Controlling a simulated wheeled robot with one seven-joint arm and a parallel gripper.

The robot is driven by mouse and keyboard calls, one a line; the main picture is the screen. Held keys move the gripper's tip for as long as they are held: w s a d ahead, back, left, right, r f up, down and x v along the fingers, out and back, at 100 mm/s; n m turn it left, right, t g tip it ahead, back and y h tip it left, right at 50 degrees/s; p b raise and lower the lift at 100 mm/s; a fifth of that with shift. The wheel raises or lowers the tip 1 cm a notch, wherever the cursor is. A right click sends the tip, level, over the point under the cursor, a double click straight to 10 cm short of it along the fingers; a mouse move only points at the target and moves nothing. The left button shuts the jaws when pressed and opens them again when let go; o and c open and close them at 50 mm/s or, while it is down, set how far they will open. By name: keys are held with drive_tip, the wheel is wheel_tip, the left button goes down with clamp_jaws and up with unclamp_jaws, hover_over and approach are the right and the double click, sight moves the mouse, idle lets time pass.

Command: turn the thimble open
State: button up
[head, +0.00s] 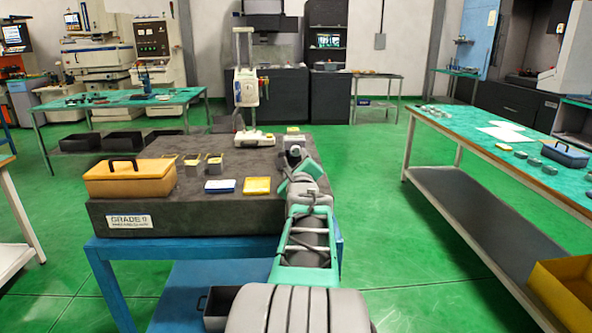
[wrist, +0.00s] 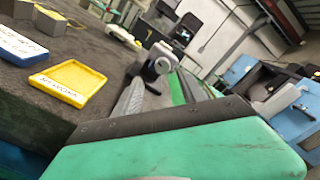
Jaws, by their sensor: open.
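A small grey metal device with a round end (wrist: 160,62) stands at the right edge of the dark granite plate in the wrist view. It also shows small in the head view (head: 293,151), just past my gripper. A grey ribbed piece (wrist: 131,100) lies in front of it; I cannot tell whether this is the thimble. My gripper (head: 302,178) is open, at the right side of the plate, close to the device. In the wrist view its green finger with a dark pad fills the bottom and hides what lies below. I cannot see contact with the device.
The granite plate (head: 150,208) carries an orange case (head: 130,182), small blocks (head: 192,161), a blue-and-white tray (head: 220,186) and a yellow tray (head: 257,186). A height gauge (head: 247,90) stands at its back. A green-topped bench (head: 470,125) is on the right, across open floor.

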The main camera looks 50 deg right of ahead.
sight(296, 152)
drive_tip(key=x, duration=0.7)
drive_tip(key=shift+w+d+r, duration=0.1)
drive_tip(key=shift+d+r, duration=0.1)
drive_tip(key=shift+d, duration=0.2)
drive_tip(key=shift+c, duration=0.6)
clamp_jaws()
